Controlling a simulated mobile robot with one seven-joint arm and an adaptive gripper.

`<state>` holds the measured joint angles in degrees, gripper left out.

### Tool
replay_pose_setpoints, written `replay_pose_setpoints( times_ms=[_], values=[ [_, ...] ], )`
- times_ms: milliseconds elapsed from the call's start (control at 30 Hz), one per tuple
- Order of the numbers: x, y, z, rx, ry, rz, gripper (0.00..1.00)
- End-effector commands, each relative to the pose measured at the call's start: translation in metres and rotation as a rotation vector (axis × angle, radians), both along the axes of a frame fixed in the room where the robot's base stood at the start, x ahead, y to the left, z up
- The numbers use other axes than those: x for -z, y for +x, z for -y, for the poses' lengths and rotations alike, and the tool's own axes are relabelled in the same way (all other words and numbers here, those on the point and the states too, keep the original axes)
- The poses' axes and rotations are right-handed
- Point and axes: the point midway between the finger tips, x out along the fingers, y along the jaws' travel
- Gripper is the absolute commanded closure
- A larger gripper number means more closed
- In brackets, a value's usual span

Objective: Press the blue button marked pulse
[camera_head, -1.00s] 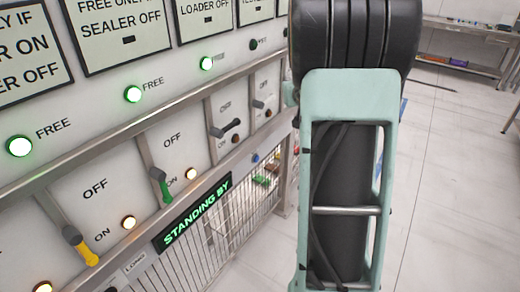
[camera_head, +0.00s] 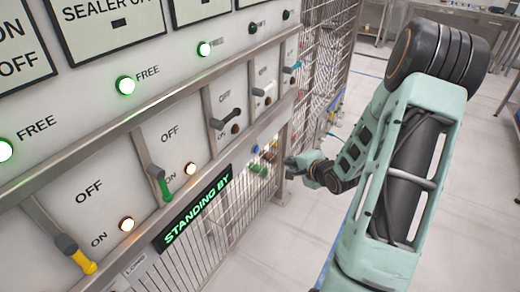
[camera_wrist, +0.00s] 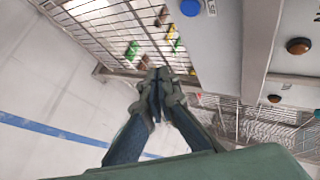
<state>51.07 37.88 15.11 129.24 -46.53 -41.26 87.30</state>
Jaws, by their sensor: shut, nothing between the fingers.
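The blue button (camera_wrist: 190,7) is a round cap on the pale panel at the top of the wrist view, with a small white label (camera_wrist: 211,8) beside it. I cannot read the label. In the head view it is a small blue spot (camera_head: 256,149) low on the panel, right of the "STANDING BY" display. My gripper (camera_wrist: 157,76) is shut and empty, below the button in the wrist view and apart from it. In the head view my gripper (camera_head: 289,167) is to the right of the button, near the end of the panel.
A wire cage (camera_wrist: 110,22) with green, yellow and brown pieces behind it lies beside the button. A row of levers, including a yellow one (camera_head: 82,261) and a green one (camera_head: 160,183), lines the panel. A metal rail (camera_head: 120,122) runs above them. Open floor (camera_head: 270,245) lies right.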

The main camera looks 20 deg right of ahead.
Motion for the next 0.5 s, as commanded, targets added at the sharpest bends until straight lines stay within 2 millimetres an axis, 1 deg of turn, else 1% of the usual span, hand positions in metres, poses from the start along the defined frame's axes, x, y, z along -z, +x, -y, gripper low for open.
replay_pose_setpoints(
  times_ms=[333, 500],
  values=[
    [0.0, 0.001, -0.001, 0.001, 0.001, 0.0, 1.0],
    [0.002, 0.011, -0.008, -0.003, -0.001, 0.002, 1.0]
  ],
)
